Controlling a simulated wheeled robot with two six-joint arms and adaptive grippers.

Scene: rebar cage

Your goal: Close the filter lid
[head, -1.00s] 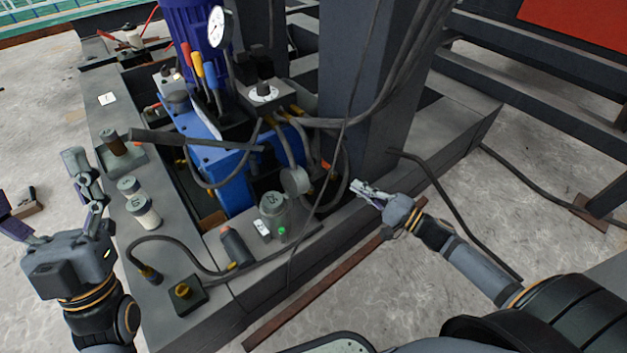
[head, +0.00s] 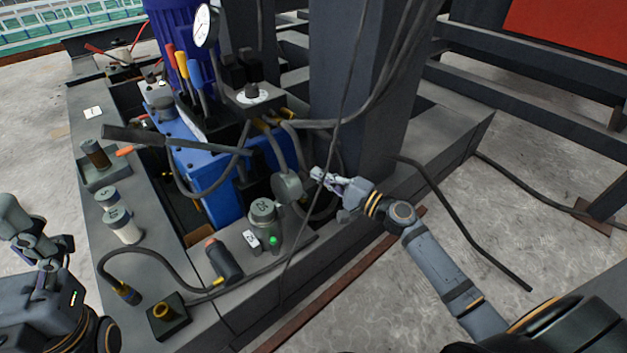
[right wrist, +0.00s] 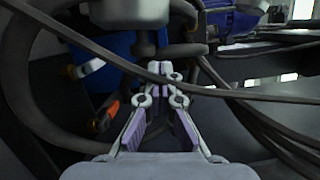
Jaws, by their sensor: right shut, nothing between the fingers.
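A grey round cap (head: 288,188), which looks like the filter lid, stands on edge beside the blue tank, facing the front. I cannot tell how far open it is. In the right wrist view, a grey cylindrical part (right wrist: 128,12) shows at the top, ahead and left of the fingers. My right gripper (head: 318,174) is shut and empty, just right of the round cap. Its fingertips touch each other in the right wrist view (right wrist: 166,70). My left gripper (head: 40,245) is at the left edge, open and partly cut off, away from the cap.
Black hoses (head: 325,125) hang around the right gripper. A thick dark column (head: 345,90) rises behind it. A blue tank (head: 215,175) with levers is to the left.

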